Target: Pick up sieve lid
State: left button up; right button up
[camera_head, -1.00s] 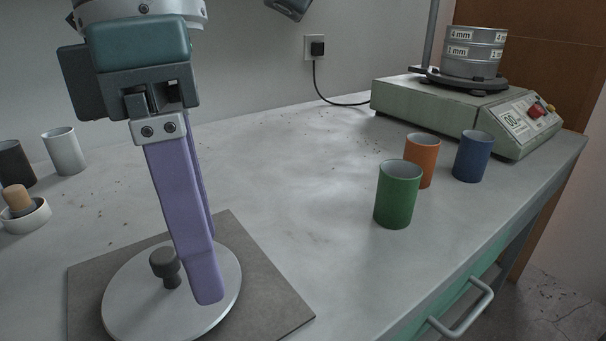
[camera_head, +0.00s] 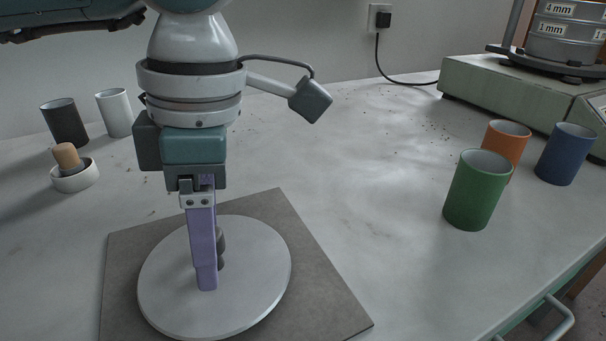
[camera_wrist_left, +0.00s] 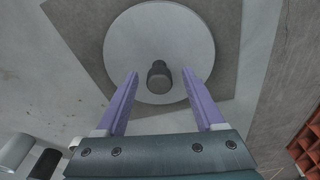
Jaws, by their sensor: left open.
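The sieve lid (camera_head: 255,285) is a flat, light grey disc with a dark knob (camera_head: 220,245) standing at its middle. It lies on a grey square mat on the bench. My left gripper (camera_head: 206,285) points down over the lid, and its purple fingers partly hide the knob in the head view. In the left wrist view the lid (camera_wrist_left: 190,40) is ahead of the fingers. The knob (camera_wrist_left: 160,78) shows between the open fingertips (camera_wrist_left: 160,72), with clear gaps on both sides. My right gripper is not in view.
The mat (camera_head: 325,305) lies on the bench. Green (camera_head: 475,190), orange (camera_head: 506,140) and blue (camera_head: 566,155) cups stand at the right. A sieve shaker (camera_head: 500,95) is behind them. Black (camera_head: 65,122) and white (camera_head: 115,112) cups and a white dish (camera_head: 76,178) stand at the left.

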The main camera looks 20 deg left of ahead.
pick_arm(q)
grip_shut()
dwell(0.6)
